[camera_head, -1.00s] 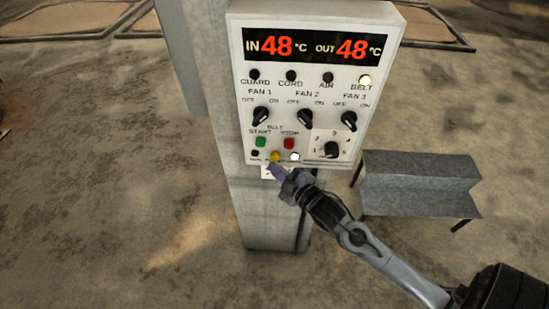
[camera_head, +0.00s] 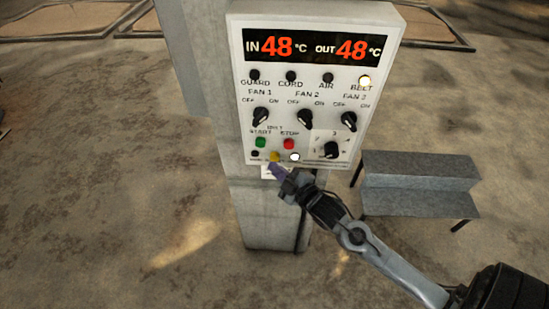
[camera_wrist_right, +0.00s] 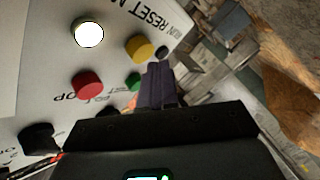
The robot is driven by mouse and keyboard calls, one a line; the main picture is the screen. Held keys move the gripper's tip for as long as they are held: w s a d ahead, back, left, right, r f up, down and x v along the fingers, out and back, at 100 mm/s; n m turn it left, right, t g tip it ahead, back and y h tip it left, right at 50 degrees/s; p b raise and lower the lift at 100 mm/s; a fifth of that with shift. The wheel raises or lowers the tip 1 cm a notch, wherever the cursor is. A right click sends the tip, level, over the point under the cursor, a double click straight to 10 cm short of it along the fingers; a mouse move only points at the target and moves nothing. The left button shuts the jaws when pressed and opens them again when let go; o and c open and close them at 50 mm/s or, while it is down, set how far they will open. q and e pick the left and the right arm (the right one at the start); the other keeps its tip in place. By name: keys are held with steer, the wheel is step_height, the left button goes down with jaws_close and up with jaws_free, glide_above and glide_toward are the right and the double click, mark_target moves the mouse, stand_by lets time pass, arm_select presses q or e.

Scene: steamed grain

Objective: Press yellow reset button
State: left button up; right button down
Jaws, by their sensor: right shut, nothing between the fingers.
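The yellow reset button (camera_head: 275,157) is in the bottom row of the white control panel (camera_head: 240,90), between a small black button and a lit white lamp. It also shows in the right wrist view (camera_wrist_right: 139,48), beside the word RESET. My right gripper (camera_head: 273,168) is shut and empty, its purple fingertips just below the yellow button in the head view. In the right wrist view the fingers (camera_wrist_right: 160,82) are close to the yellow button and the green button. I cannot tell whether they touch the panel. My left gripper is out of view.
The green start button (camera_head: 261,142) and red stop button (camera_head: 289,144) sit just above. The BELT lamp (camera_head: 364,81) is lit. The panel is on a grey post (camera_head: 262,215). A grey metal trough (camera_head: 415,185) stands to the right.

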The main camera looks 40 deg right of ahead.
steer(key=shift+w+d, duration=0.2)
steer(key=shift+w, duration=0.05)
steer(key=shift+w+d, duration=0.2)
steer(key=shift+d, duration=0.05)
stand_by(0.8)
steer(key=shift+w+d, duration=0.1)
steer(key=shift+d, duration=0.05)
stand_by(0.5)
steer(key=shift+s+a+p, duration=0.5)
steer(key=shift+s+a, duration=0.15)
steer(key=shift+a, duration=0.05)
